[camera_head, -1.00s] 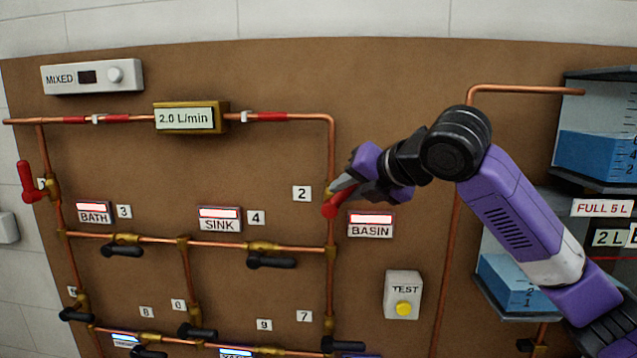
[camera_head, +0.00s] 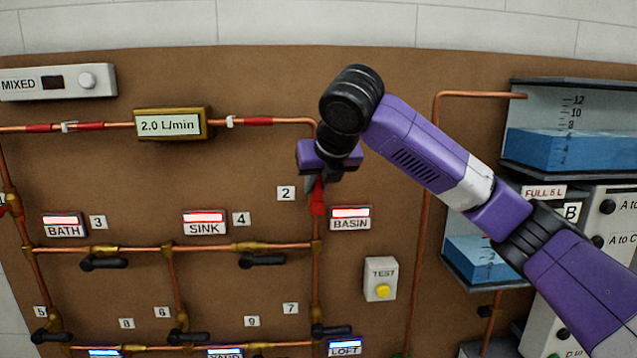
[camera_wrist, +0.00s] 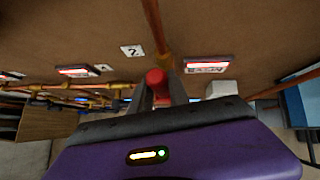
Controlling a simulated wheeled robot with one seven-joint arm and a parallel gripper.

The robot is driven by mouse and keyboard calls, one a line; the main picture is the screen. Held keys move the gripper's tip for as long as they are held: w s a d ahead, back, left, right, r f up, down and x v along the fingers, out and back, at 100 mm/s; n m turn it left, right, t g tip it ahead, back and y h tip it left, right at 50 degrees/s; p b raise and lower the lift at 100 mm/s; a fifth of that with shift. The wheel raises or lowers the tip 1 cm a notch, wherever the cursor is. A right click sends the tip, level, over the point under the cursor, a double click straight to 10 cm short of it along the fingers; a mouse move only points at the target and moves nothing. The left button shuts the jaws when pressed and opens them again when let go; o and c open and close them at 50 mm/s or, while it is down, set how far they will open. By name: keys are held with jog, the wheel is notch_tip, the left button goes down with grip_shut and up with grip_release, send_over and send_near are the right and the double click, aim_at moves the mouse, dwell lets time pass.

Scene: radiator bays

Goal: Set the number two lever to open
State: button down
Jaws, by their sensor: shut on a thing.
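The number two lever (camera_head: 318,203) is red and sits on the vertical copper pipe just right of the "2" label (camera_head: 286,194). It now points roughly downward, in line with the pipe. My gripper (camera_head: 315,188) comes from above and is shut on this lever. In the wrist view the red lever end (camera_wrist: 156,77) shows between the two fingers of my gripper (camera_wrist: 160,92). The lever's brass valve body is mostly hidden behind my gripper.
The lit BASIN sign (camera_head: 350,217) is close on the right, with the TEST button box (camera_head: 381,279) below. Black levers (camera_head: 262,260) sit on the lower pipes. Water tanks (camera_head: 565,150) stand at the right.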

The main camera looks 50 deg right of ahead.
dwell(0.4)
jog(key=c, duration=1.3)
grip_release()
jog(key=shift+o, duration=0.2)
jog(key=b+v, duration=0.2)
jog(key=v, duration=0.5)
jog(key=shift+s+a+r, duration=0.15)
jog(key=shift+a+r, duration=0.05)
